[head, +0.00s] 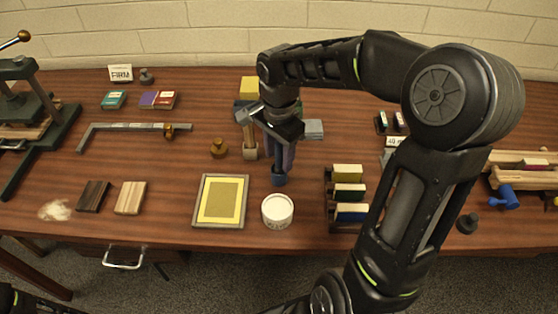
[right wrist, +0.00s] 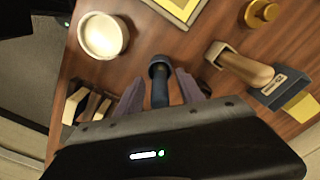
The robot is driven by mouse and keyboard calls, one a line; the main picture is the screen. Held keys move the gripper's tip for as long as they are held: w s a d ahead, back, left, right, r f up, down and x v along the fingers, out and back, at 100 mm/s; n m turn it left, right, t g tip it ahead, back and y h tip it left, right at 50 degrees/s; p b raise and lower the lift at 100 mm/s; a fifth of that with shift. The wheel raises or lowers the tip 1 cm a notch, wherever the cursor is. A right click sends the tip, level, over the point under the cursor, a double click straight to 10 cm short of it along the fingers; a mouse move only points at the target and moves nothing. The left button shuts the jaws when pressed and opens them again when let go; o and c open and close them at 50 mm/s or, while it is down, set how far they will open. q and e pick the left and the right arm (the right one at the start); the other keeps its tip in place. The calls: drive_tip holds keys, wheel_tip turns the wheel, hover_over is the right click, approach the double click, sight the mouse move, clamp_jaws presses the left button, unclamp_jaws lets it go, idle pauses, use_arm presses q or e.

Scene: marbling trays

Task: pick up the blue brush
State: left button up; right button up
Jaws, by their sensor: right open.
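The blue brush (head: 279,178) stands on the wooden table below my right gripper (head: 280,158). In the right wrist view the blue brush (right wrist: 160,88) shows as a dark blue shaft with a rounded dark end, between the two greyish fingers of my right gripper (right wrist: 158,86). The fingers are apart, one on each side of it, with visible gaps. The gripper's body hides the near part of the brush. My left gripper is not in view.
A white round tub (head: 277,211) stands just in front of the brush. A yellow framed panel (head: 221,201) lies to the left, and a rack of blocks (head: 347,195) stands to the right. A wooden-handled tool (right wrist: 245,68) and a brass knob (right wrist: 262,12) are close by.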

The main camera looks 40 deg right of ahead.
drive_tip(key=shift+f, duration=0.15)
drive_tip(key=shift+c, duration=0.4)
clamp_jaws()
idle(0.4)
